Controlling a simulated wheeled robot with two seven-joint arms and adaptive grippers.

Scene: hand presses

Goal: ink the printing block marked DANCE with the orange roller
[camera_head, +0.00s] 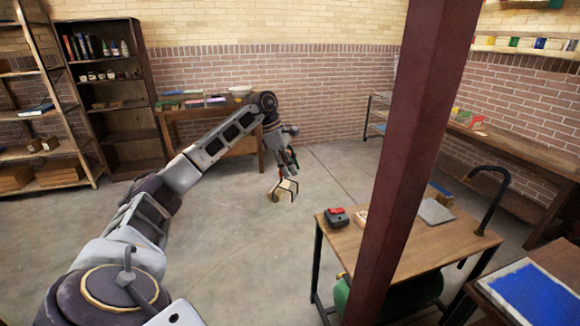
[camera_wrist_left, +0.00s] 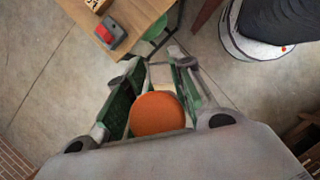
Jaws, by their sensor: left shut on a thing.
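My left gripper (camera_head: 284,186) hangs over open floor at the end of the outstretched left arm, left of the small wooden table. In the left wrist view, its fingers are shut on the orange roller (camera_wrist_left: 157,114), whose round orange end shows between them. A pale block (camera_head: 361,217) lies on the table, partly hidden by the dark red post. The left wrist view shows it at the top edge (camera_wrist_left: 97,5) with dark marks that I cannot read. No block clearly marked DANCE shows. My right gripper is in neither view.
The small wooden table (camera_head: 412,246) carries a red and grey object (camera_head: 337,217) and a grey plate (camera_head: 436,211). The dark red post (camera_head: 410,150) stands in front of it. A blue-topped tray (camera_head: 535,293) is at lower right. The floor around the gripper is clear.

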